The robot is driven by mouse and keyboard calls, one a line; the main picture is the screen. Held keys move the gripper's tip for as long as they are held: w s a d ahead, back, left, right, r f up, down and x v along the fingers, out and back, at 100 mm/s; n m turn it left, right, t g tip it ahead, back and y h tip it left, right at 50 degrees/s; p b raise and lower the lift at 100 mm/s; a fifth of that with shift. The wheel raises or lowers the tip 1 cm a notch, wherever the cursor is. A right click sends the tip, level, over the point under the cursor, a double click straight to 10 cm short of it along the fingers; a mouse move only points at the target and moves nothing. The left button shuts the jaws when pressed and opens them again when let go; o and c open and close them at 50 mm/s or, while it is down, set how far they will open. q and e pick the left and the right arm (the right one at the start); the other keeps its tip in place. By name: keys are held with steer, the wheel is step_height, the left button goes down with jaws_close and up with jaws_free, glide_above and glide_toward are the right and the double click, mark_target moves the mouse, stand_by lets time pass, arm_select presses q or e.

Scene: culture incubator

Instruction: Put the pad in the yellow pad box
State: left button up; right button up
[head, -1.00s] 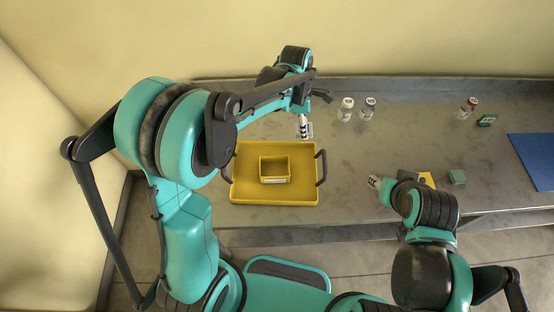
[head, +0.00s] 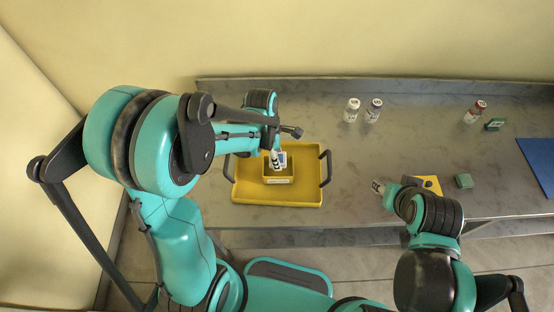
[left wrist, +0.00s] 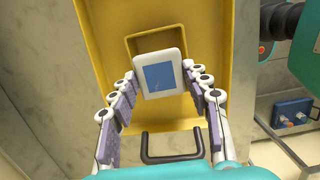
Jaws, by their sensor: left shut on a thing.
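The pad (left wrist: 159,75) is a white rounded square with a blue centre. My left gripper (left wrist: 159,84) is shut on it, with a finger at each side. In the head view the pad (head: 281,160) is over the yellow pad box (head: 279,180), at its far side. The small open box stands inside a larger yellow tray (head: 309,192). In the left wrist view the pad covers part of the box (left wrist: 130,45); I cannot tell how high above it the pad is. My right gripper (head: 378,187) is low over the table's front right of the tray; its jaws are too small to read.
Two capped vials (head: 352,110) (head: 373,110) stand behind the tray. A red-capped vial (head: 475,112) and a small green item (head: 495,125) are at the back right. A yellow piece (head: 430,184), a green block (head: 464,181) and a blue mat (head: 540,160) lie right.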

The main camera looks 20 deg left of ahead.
arm_select(q)
step_height(320, 180, down, 2)
steer(key=shift+w+f, duration=0.1)
steer(key=shift+f, duration=0.1)
steer(key=shift+f+b, duration=0.6)
steer(key=shift+b, duration=0.25)
steer(key=o, duration=0.9)
steer(key=shift+r, duration=0.1)
steer(key=shift+c, duration=0.2)
